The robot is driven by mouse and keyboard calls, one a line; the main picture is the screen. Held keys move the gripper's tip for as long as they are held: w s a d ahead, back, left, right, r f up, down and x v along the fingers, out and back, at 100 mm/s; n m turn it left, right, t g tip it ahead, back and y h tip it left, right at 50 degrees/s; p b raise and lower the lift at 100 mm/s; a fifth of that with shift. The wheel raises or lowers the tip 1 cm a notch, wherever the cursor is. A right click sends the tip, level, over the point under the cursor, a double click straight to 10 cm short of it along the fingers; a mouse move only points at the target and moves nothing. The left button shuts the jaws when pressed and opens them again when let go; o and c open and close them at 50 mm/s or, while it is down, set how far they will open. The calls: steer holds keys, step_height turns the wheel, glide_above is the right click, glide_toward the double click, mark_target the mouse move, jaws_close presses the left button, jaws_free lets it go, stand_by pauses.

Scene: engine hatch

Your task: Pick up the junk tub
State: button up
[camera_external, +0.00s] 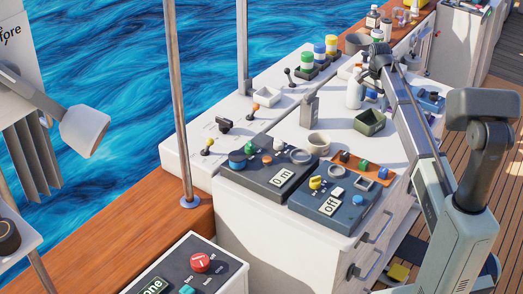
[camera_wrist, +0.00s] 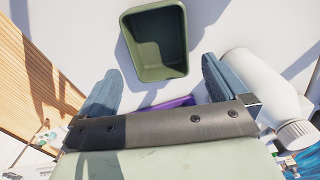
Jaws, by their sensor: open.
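The tub, a dark green open-topped rectangular container, stands on the white counter (camera_external: 335,150) in the external view (camera_external: 369,123). It looks empty. In the wrist view the tub (camera_wrist: 155,42) lies at top centre, beyond my fingertips. My gripper (camera_wrist: 158,85) is open, its two blue-grey fingers apart with nothing held between them. The tub is not between the fingers. In the external view my gripper is small and partly lost among the objects behind the tub.
A white bottle (camera_external: 354,91) stands close to the tub; it also shows beside my right finger in the wrist view (camera_wrist: 262,85). A purple item (camera_wrist: 172,103) shows partly behind my gripper. A beige cup (camera_external: 318,144) and control panels (camera_external: 330,197) stand nearer the front.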

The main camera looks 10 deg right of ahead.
mark_target(370, 120)
step_height(370, 120, down, 3)
steer(key=shift+f, duration=0.15)
steer(key=shift+s+a+f, duration=0.1)
steer(key=shift+s+f, duration=0.05)
steer(key=shift+f, duration=1.2)
steer(key=shift+s+a+f, duration=0.1)
steer(key=shift+f, duration=1.2)
steer(key=shift+c, duration=0.3)
steer(key=c, duration=0.7)
